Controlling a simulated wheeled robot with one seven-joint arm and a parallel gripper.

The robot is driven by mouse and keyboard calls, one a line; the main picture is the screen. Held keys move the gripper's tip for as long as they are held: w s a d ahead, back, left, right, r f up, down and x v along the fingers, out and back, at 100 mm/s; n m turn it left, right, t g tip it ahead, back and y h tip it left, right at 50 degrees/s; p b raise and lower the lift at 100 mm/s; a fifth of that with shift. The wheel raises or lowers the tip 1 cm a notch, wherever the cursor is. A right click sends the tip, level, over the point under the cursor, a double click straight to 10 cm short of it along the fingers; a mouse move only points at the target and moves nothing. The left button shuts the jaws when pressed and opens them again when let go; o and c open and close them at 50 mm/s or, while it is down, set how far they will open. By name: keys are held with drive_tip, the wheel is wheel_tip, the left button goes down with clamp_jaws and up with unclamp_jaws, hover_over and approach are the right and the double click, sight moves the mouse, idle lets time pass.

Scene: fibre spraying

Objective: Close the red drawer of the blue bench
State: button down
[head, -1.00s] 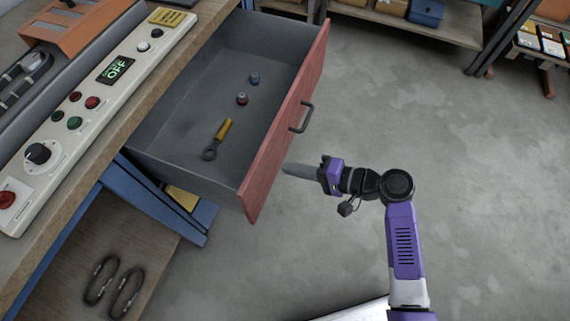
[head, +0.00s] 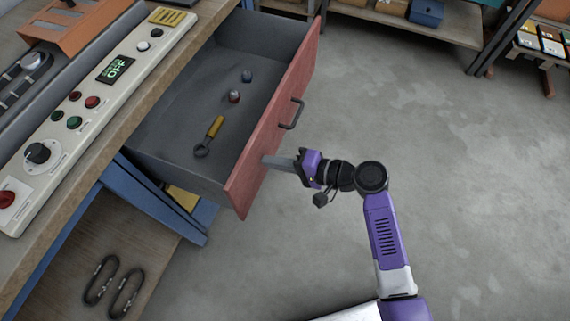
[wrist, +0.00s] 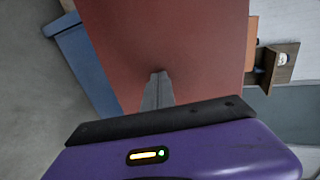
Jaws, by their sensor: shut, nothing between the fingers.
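The red drawer front (head: 279,120) of the blue bench (head: 160,195) stands pulled out in the head view, with the grey drawer interior (head: 180,120) exposed. A dark handle (head: 293,113) sits on the front's outer face. My gripper (head: 267,160) is shut and empty. Its fingertips are at the outer face of the front, below and left of the handle in the picture. In the wrist view the shut fingers (wrist: 158,80) point straight at the red panel (wrist: 165,40) and appear to touch it. The handle does not show there.
A yellow-handled tool (head: 210,135) and two small knobs (head: 234,95) lie in the drawer. A control panel (head: 95,90) lies along the wooden bench top. Open grey floor (head: 450,180) spreads to the right. A shelf (head: 410,25) stands at the back.

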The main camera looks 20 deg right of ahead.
drive_tip(key=b, duration=0.6)
hover_over(195, 147)
drive_tip(key=shift+f, duration=0.15)
drive_tip(key=shift+w+a+b, duration=0.3)
drive_tip(key=shift+b, duration=0.05)
drive_tip(key=shift+r, duration=0.25)
drive_tip(key=shift+a+r, duration=0.1)
drive_tip(key=shift+a, duration=0.05)
